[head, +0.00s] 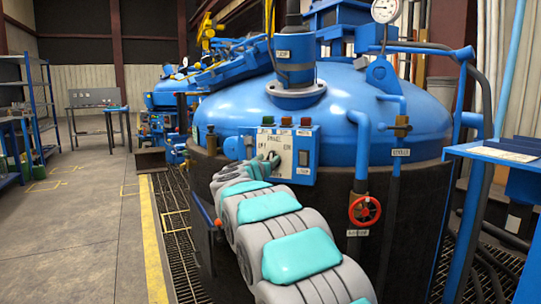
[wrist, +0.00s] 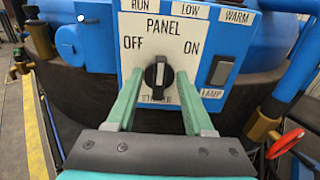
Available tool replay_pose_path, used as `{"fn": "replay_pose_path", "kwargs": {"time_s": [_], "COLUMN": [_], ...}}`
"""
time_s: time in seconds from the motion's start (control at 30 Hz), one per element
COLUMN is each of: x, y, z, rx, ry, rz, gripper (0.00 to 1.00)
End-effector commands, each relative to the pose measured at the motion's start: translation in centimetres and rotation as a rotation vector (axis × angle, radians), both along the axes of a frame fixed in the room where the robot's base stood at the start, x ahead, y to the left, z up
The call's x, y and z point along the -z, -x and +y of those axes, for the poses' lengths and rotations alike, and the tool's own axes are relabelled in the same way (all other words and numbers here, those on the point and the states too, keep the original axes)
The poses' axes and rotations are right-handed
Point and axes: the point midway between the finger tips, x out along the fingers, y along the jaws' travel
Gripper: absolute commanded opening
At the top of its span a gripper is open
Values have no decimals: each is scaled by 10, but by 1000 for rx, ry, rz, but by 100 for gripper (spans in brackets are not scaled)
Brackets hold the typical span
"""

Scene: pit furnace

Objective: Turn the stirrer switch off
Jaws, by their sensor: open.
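The stirrer switch (wrist: 158,73) is a black rotary knob with a white line, on a white plate of the blue control panel (head: 306,155). In the wrist view OFF is printed at upper left of it and ON at upper right. Its white line looks about upright, between the two words. The label under the knob is partly hidden and hard to read. My gripper (wrist: 160,78) is open, its two green fingers on the left and right sides of the knob with gaps. In the head view my gripper (head: 268,162) is in front of the panel and hides the knob.
A lamp switch (wrist: 221,71) is to the right of the knob. Labels RUN, LOW and WARM run along the panel top. A red valve wheel (head: 364,210) and blue pipes stand right of the panel. Open floor (head: 80,230) lies at the left.

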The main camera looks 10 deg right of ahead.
Motion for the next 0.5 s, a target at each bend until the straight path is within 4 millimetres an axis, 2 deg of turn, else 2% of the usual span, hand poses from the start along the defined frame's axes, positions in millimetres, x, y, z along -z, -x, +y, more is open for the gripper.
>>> {"fn": "replay_pose_path", "kwargs": {"time_s": [0.2, 0.5], "x": [-3, 0], "y": [-20, -27], "z": [-11, -14], "rx": [2, 1], "ry": [1, 2], "rz": [-3, 0], "gripper": [52, 52]}}
